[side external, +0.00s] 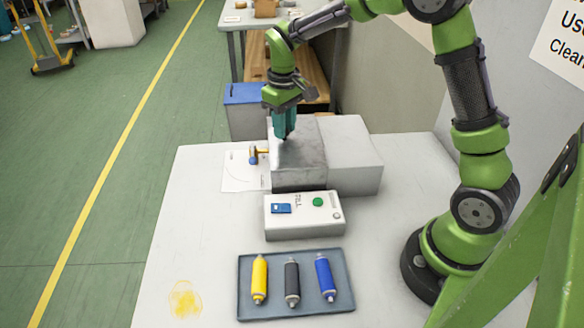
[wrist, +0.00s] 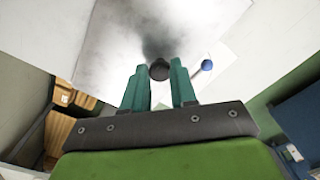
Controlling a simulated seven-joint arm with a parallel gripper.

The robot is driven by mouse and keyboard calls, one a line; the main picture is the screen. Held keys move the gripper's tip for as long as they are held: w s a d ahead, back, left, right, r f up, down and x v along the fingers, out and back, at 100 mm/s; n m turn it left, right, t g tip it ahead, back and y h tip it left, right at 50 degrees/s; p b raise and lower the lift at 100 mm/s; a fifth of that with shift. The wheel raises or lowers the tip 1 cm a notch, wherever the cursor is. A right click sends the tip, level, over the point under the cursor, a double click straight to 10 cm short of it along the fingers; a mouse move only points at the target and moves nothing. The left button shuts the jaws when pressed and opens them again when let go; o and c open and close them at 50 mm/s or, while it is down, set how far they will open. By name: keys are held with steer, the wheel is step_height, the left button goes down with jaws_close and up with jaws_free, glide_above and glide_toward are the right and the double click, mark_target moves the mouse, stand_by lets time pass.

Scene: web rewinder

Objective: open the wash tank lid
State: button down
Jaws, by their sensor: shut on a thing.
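The wash tank (side external: 299,180) is a grey metal box at the back of the white worktop. Its brushed-metal lid (side external: 305,152) lies flat on top, and the lid fills much of the upper wrist view (wrist: 110,40). A small round black knob (wrist: 159,69) stands on the lid. My gripper (side external: 284,138) points down over the lid, with its teal fingertips at the knob. In the wrist view the fingers (wrist: 160,76) are shut on the knob, one on each side. In the side view the fingers mostly hide the knob.
A light-grey block (side external: 350,160) adjoins the tank on the right. A small blue-ended tool (side external: 253,155) lies on a white sheet (side external: 240,178) to the left. In front are a control box (side external: 325,222) and a tray (side external: 297,309) with three bottles. The worktop's left side is mostly clear.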

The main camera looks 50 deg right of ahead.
steer(key=s+d, duration=0.8)
steer(key=shift+s+d, duration=0.3)
steer(key=shift+d, duration=0.05)
steer(key=c, duration=0.9)
jaws_free()
step_height(320, 180, up, 17)
